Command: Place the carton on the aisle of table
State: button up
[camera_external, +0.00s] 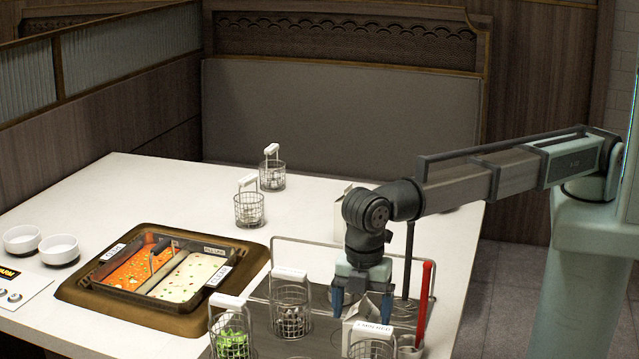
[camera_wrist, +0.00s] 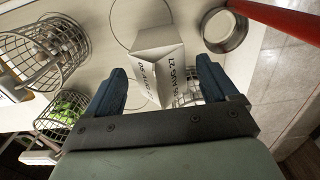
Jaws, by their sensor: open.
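A white carton with a peaked top and printed lettering (camera_wrist: 158,52) stands below my gripper in the wrist view, between the two fingers. Its pale top also shows in the external view (camera_external: 368,311), partly hidden by the fingers. My gripper (camera_external: 361,303) points down over it; its blue fingers are open, one on each side, with gaps visible in the wrist view (camera_wrist: 161,76). A second pale carton-like box (camera_external: 341,212) stands farther back, partly hidden by my arm. The white table (camera_external: 455,248) has its right edge beside the tiled floor.
Wire baskets with white handles (camera_external: 291,310) stand close to the left of my gripper. A red upright handle (camera_external: 424,300) and a dark one rise to its right. A two-part hotpot (camera_external: 185,270) is set in the table at left, with two white bowls (camera_external: 59,249) beyond.

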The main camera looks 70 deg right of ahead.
notch_tip(320, 180, up, 12)
jog(key=shift+f, duration=0.2)
jog(key=shift+o, duration=0.4)
jog(key=shift+r, duration=0.35)
